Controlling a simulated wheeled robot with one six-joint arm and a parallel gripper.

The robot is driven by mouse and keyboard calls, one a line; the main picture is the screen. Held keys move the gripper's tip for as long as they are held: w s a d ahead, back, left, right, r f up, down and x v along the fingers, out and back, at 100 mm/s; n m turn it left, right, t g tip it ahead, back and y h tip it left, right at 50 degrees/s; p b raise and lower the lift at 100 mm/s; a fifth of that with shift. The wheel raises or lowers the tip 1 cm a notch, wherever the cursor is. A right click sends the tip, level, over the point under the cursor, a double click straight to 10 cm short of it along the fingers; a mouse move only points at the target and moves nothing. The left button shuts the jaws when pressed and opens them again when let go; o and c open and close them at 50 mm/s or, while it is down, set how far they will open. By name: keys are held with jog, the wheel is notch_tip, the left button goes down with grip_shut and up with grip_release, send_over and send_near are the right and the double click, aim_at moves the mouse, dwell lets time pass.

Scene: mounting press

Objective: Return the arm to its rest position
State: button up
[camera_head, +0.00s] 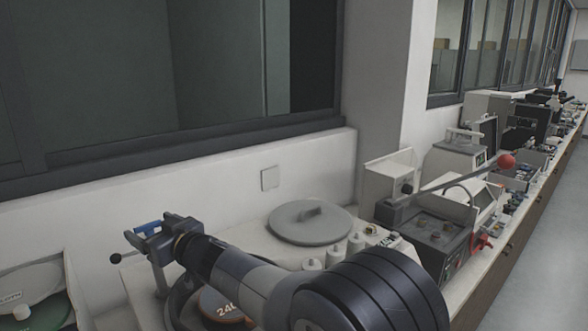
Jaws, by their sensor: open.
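My arm reaches from the lower middle of the head view up and to the left. My gripper (145,246) is at its far end, over the left part of the bench, with its jaws apart. Nothing is visibly held between them. A small blue piece (147,228) shows right at the gripper; I cannot tell whether it belongs to the gripper or lies behind it. A grey press-like machine (437,230) with a long lever ending in a red ball (506,161) stands to the right, well apart from the gripper.
A round grey lid (311,222) and small white knobs lie behind my arm. A disc marked "240" (222,305) is partly hidden under it. A black ball knob (115,258) is left of the gripper. Wall and window frame are behind; open floor (550,250) is at right.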

jog(key=shift+w+d+r+n+g+y+p, duration=0.1)
jog(key=shift+n+g+y+p, duration=0.25)
jog(key=shift+g+p, duration=0.2)
jog(key=shift+w+n+g+y+p, duration=0.1)
jog(key=shift+n+g+y+p, duration=0.25)
jog(key=shift+p, duration=0.3)
jog(key=shift+s+g, duration=0.1)
jog(key=shift+g, duration=0.2)
